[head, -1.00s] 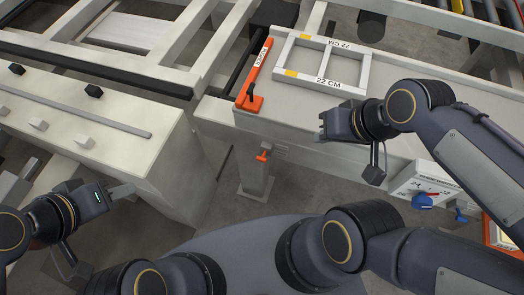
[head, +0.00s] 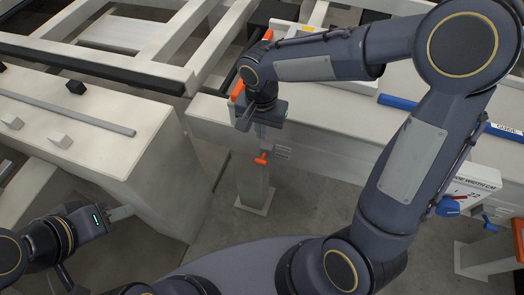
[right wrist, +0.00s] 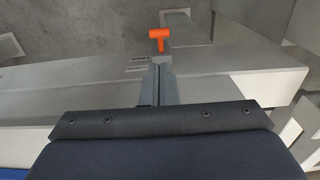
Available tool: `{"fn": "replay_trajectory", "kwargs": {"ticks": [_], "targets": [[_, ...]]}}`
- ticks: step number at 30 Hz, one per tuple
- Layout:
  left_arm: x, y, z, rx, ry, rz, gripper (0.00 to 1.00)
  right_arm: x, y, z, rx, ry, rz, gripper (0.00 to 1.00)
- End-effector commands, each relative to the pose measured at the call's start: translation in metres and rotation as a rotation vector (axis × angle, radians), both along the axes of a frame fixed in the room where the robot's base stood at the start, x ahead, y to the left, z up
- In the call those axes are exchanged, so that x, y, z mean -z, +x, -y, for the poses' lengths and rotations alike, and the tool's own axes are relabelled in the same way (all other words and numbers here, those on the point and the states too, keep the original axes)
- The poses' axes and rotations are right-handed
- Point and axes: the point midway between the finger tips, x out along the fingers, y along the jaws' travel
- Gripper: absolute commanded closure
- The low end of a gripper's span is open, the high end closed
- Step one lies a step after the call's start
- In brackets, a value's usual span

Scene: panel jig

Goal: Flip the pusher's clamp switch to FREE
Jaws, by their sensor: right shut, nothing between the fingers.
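An orange T-shaped handle (head: 261,160) sticks out low on the front side of the pale bench. It also shows in the right wrist view (right wrist: 159,40), just beyond my fingertips, with a small label on the bench beside it that I cannot read. My right gripper (head: 263,135) points down at the bench's front edge, just above the handle. Its fingers (right wrist: 161,75) are shut and empty; whether they touch the handle is unclear. The orange strip on the bench (head: 239,88) is mostly hidden by my right arm. My left gripper (head: 121,213) is at the lower left, away from the handle.
A blue bar marked GUIDE (head: 400,103) lies on the bench top. A gauge box with a blue knob (head: 450,206) is at the right. A pale table (head: 100,150) stands at the left, with open floor between it and the bench leg (head: 254,190).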

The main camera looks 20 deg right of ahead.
Motion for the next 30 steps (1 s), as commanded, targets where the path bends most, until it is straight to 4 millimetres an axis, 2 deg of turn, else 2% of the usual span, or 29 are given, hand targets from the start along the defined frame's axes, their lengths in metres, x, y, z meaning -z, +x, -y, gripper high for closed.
{"fn": "replay_trajectory", "kwargs": {"ticks": [5,15,21,30], "targets": [[0.002,0.000,0.000,0.000,0.000,0.000,0.64,0.007,-0.001,0.001,0.000,-0.001,-0.003,1.00],[0.013,0.000,0.000,0.000,0.000,0.000,0.64,0.066,-0.001,0.001,0.000,-0.001,-0.006,1.00],[0.017,0.000,0.000,0.000,0.000,0.000,0.64,0.092,0.000,0.001,0.000,0.001,-0.004,1.00],[0.018,0.000,0.000,0.000,0.000,0.000,0.64,0.100,0.000,0.001,0.000,0.002,-0.001,1.00]]}}
